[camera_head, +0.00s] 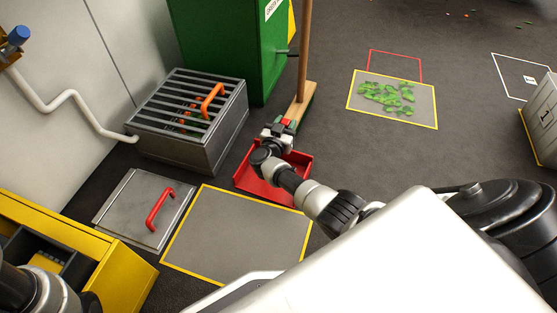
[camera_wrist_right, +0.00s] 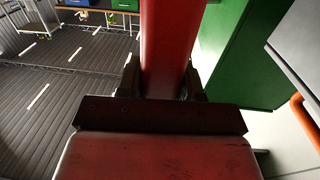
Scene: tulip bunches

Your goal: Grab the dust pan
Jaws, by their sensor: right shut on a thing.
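The red dust pan (camera_head: 251,181) stands on the dark floor near the middle of the head view. My right gripper (camera_head: 280,131) reaches over it and is shut on its upright handle. In the right wrist view the red handle (camera_wrist_right: 166,45) runs up between the fingers, with the red pan body (camera_wrist_right: 160,157) below. My wrist hides part of the pan in the head view. I cannot tell whether the pan touches the floor. A dark part of my left arm shows at the lower left, but its gripper is out of view.
A broom (camera_head: 304,60) stands upright just behind the pan. A green cabinet (camera_head: 225,45) and a grated metal box (camera_head: 215,130) are close on the left. A yellow-edged grey mat (camera_head: 240,235) lies in front. Green leaves (camera_head: 388,97) lie on another mat.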

